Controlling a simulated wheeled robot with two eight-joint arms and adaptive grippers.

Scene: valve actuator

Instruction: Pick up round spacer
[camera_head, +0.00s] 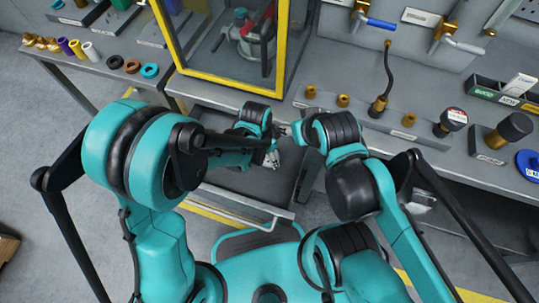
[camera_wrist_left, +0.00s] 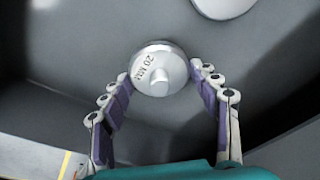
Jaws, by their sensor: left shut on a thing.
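A round, light metal spacer (camera_wrist_left: 157,68) marked "20 MM", with a small knob in its middle, shows in the left wrist view. My left gripper (camera_wrist_left: 160,74) has one finger on each side of its rim and is shut on it. Dark grey surfaces lie behind the spacer. In the head view my left gripper (camera_head: 271,158) is over the open grey drawer (camera_head: 225,181) under the bench, and the spacer cannot be made out there. My right gripper (camera_head: 284,130) is small and partly hidden near the drawer's right side; its fingers are unclear.
Another pale round piece (camera_wrist_left: 222,5) is cut off at the wrist view's top edge. A yellow-framed cabinet (camera_head: 226,87) stands behind the drawer. Brass fittings (camera_head: 343,100) and a black-topped valve part (camera_head: 453,120) stand on the right bench. Coloured rings (camera_head: 132,67) lie on the left bench.

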